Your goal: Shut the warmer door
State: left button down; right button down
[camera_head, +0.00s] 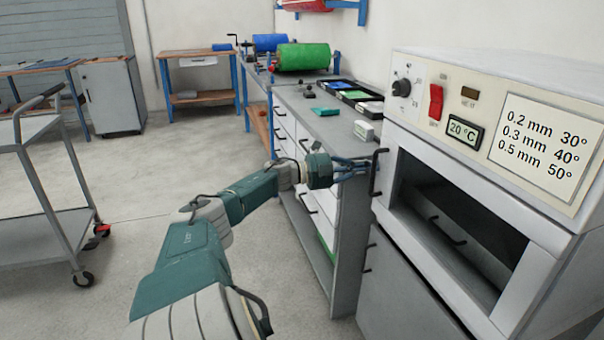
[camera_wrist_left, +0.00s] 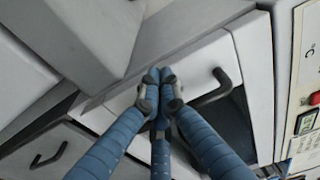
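The warmer is the light grey cabinet (camera_head: 560,225) at the right of the head view, with a dark opening in its front. A dark upright handle (camera_head: 378,172) stands out at the opening's left side. In the wrist view a pale door panel (camera_wrist_left: 203,62) carries a black handle (camera_wrist_left: 212,90) beside a dark gap. The door looks open, but its angle is hard to tell. My left gripper (camera_head: 366,168) reaches to the handle side of the warmer. Its blue fingers (camera_wrist_left: 160,78) are drawn together in front of the panel with nothing seen between them; contact is unclear. My right gripper is out of view.
The warmer's control panel (camera_head: 480,125) has a red switch (camera_head: 436,101) and a display. A workbench (camera_head: 320,125) with trays and a white box (camera_head: 364,130) stands left of the warmer. A trolley (camera_head: 40,135) stands far left. The floor (camera_head: 130,210) between is clear.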

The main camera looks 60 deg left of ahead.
pick_arm(q)
jog(key=shift+w+a+r, duration=0.1)
jog(key=shift+a+r, duration=0.1)
jog(key=shift+r, duration=0.35)
jog(key=f+v, duration=0.1)
jog(key=v, duration=1.1)
jog(key=shift+d, duration=0.15)
jog(key=shift+f, duration=0.1)
